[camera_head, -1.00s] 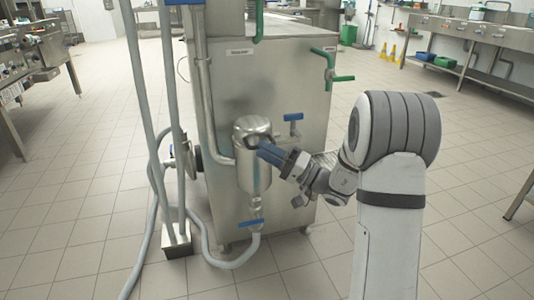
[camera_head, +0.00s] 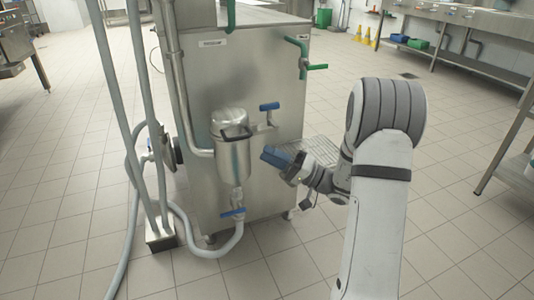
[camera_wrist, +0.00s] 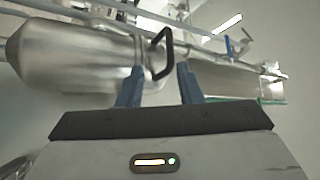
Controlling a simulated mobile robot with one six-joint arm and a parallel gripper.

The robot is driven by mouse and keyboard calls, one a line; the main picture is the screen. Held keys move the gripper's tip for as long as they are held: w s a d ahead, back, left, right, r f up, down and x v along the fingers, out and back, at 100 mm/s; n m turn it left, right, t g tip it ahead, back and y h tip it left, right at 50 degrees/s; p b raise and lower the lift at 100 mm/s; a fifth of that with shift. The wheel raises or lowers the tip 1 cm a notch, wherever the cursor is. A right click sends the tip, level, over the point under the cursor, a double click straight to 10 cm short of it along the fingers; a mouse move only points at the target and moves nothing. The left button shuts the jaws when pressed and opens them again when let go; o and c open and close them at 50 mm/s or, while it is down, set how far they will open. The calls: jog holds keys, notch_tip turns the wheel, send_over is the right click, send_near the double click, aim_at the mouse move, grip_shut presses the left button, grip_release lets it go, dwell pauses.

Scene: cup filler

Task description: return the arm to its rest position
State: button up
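My gripper (camera_head: 270,156) is at the end of my arm, right of the metal canister (camera_head: 232,158) on the front of the steel machine (camera_head: 266,75). In the wrist view, its two blue fingers (camera_wrist: 160,84) stand apart with an empty gap between them. The canister (camera_wrist: 75,55) lies beyond the fingers there. Its dark loop handle (camera_wrist: 168,50) shows just past the fingertips and is not gripped. The gripper looks clear of the canister in the head view.
A blue-handled valve (camera_head: 269,107) is just above the gripper, and another blue valve (camera_head: 232,212) is under the canister. Grey hoses (camera_head: 133,150) run down on the left. A steel bench (camera_head: 515,145) stands at the right. Tiled floor is clear in front.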

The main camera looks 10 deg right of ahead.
jog(key=s+a+r+n+g+h+p, duration=0.1)
jog(key=s+a+r+g+h+p, duration=0.4)
jog(key=s+r+p, duration=0.45)
jog(key=s+a+r+n+g+h+p, duration=0.1)
jog(key=s+a+r+g+h+p, duration=0.1)
jog(key=s+a+r+g+p, duration=0.65)
jog(key=s+d+r+t+h+p, duration=0.2)
jog(key=d+r+h+p, duration=0.4)
jog(key=r+p, duration=0.3)
jog(key=s+d+r+m+t+h+p, duration=0.1)
jog(key=s+d+r+t+h+p, duration=0.2)
jog(key=r+p, duration=0.6)
jog(key=s+d+h+p, duration=0.2)
jog(key=d+h, duration=0.1)
jog(key=d, duration=0.1)
jog(key=shift+s, duration=0.15)
jog(key=shift+o, duration=0.4)
jog(key=shift+a+t, duration=0.1)
jog(key=shift+t, duration=0.15)
